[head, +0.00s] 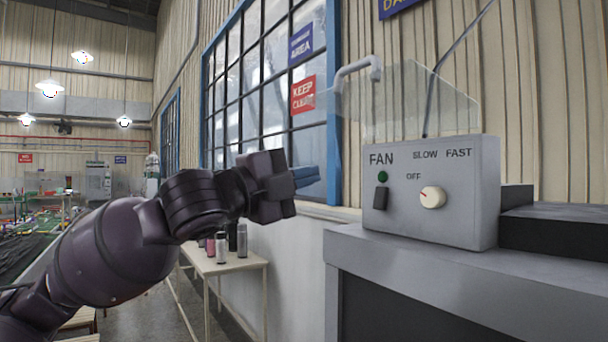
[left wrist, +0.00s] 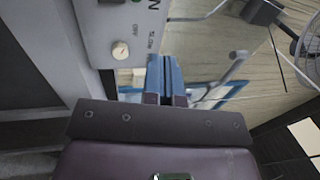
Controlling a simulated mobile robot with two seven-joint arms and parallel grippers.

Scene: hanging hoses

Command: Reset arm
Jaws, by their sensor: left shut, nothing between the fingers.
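My left arm comes in from the left in the head view. Its gripper (head: 306,176) points to the right, its blue fingers together and empty, a little left of the fan control box. In the left wrist view the gripper (left wrist: 166,72) shows its blue fingers side by side with nothing between them. The grey fan control box (head: 431,215) stands on a grey cabinet, with a round white knob (head: 433,197), a dark switch (head: 381,198) and a green light (head: 383,176). The knob (left wrist: 121,50) also shows in the left wrist view. My right gripper is in neither view.
The grey cabinet (head: 460,270) fills the lower right. A clear panel (head: 400,100) with a grey handle (head: 357,70) stands behind the box. A small table (head: 225,265) with several bottles is below my left wrist. A wire fan (left wrist: 310,45) shows in the left wrist view.

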